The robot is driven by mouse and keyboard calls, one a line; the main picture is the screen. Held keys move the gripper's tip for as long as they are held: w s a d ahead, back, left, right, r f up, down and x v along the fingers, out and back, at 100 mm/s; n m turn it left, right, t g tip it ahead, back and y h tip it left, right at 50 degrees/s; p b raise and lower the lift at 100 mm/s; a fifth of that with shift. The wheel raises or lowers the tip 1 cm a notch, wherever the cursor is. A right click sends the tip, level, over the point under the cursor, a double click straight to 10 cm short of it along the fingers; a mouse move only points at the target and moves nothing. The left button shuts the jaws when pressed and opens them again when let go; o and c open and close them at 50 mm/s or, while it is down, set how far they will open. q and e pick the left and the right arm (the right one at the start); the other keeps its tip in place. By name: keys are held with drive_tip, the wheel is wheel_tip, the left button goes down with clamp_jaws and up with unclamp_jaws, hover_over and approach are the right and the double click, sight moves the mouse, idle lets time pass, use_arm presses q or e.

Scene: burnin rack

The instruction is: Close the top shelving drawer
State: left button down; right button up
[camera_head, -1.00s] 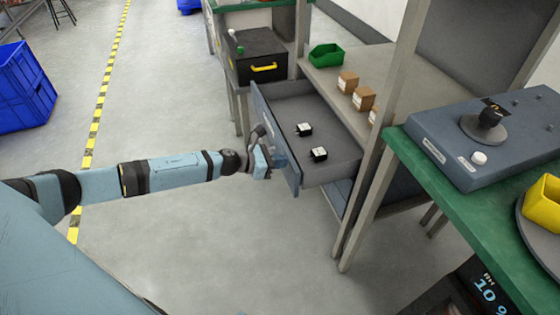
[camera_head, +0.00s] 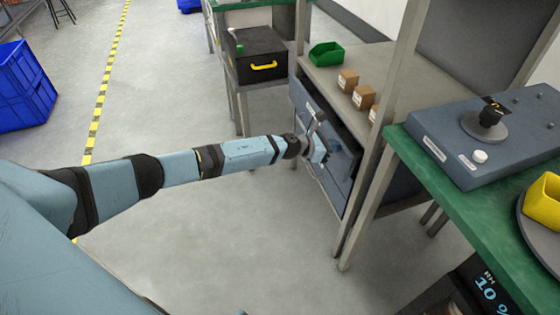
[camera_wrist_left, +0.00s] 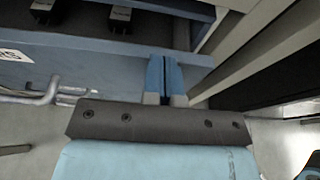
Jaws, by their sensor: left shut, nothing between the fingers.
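The top shelving drawer (camera_head: 303,97) has a blue-grey front and sits under the grey shelf top. My left gripper (camera_head: 319,150) is shut and empty, up against the outside of the drawer front. In the left wrist view the shut fingers (camera_wrist_left: 163,75) meet the drawer front (camera_wrist_left: 110,68), with the metal handle (camera_wrist_left: 45,94) to their left. Two dark small items show inside the drawer at the top of that view. My right gripper is not in view.
A green bin (camera_head: 326,53) and small brown boxes (camera_head: 363,97) stand on the shelf top. A grey post (camera_head: 375,165) and a green table (camera_head: 440,190) are to the right. A black case (camera_head: 256,55) is behind.

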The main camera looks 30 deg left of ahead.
use_arm(q)
drive_tip(key=x, duration=0.3)
drive_tip(key=shift+w+d+r+b, duration=0.2)
drive_tip(key=shift+w+r+b, duration=0.05)
drive_tip(key=shift+r+b, duration=0.1)
drive_tip(key=shift+w+d+r, duration=0.25)
drive_tip(key=shift+w, duration=0.1)
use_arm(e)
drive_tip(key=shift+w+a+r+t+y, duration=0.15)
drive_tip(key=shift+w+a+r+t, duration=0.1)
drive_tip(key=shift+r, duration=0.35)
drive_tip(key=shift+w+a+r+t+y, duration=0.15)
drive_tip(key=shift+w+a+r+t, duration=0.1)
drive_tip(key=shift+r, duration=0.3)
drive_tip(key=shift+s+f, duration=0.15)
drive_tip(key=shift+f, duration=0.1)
